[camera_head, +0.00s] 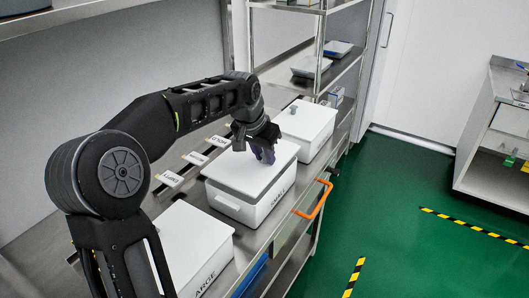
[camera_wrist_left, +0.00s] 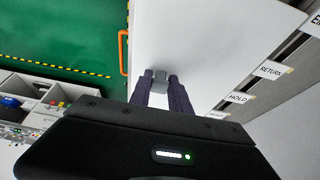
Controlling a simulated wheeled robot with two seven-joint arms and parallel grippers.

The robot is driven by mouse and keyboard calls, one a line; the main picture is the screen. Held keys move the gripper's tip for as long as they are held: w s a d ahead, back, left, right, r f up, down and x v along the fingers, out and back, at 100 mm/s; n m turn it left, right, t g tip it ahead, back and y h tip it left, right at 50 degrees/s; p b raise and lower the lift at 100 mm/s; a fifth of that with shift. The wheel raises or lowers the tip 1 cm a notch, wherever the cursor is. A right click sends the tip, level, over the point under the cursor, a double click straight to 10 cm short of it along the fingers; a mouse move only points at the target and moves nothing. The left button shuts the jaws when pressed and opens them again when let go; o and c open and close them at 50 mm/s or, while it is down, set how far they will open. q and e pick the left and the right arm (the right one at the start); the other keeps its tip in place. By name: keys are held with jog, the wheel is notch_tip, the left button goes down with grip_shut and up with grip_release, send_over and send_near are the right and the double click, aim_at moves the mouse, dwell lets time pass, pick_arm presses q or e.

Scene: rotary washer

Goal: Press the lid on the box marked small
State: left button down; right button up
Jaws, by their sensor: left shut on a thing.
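The white box marked small (camera_head: 262,212) stands in the middle of the steel counter. Its flat white lid (camera_head: 235,172) lies over the top; I cannot tell whether it is fully seated. My left gripper (camera_head: 264,154) is over the lid, pointing down. In the left wrist view its two dark purple fingers (camera_wrist_left: 161,90) are shut on the grey lid knob (camera_wrist_left: 160,76), with the white lid (camera_wrist_left: 195,45) filling the area around it. In the head view the gripper hides the knob. My right gripper is not in view.
A box marked large (camera_head: 195,245) stands nearer, and another white lidded box (camera_head: 305,122) with a grey knob stands farther back. An orange handle (camera_head: 314,200) sticks out from the counter's front. Label cards (camera_head: 170,179) line the back. Shelving (camera_head: 320,70) rises behind.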

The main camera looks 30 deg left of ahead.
pick_arm(q)
jog(key=shift+f+b, duration=0.4)
jog(key=shift+f, duration=0.5)
jog(key=shift+f+b, duration=0.35)
jog(key=shift+f, duration=0.1)
dwell(1.2)
jog(key=c, duration=1.1)
grip_release()
jog(key=shift+s, duration=0.1)
jog(key=shift+c, duration=0.2)
jog(key=shift+r, duration=0.1)
jog(key=v, duration=0.7)
jog(key=shift+s+r+b, duration=0.2)
jog(key=shift+r+b, duration=0.1)
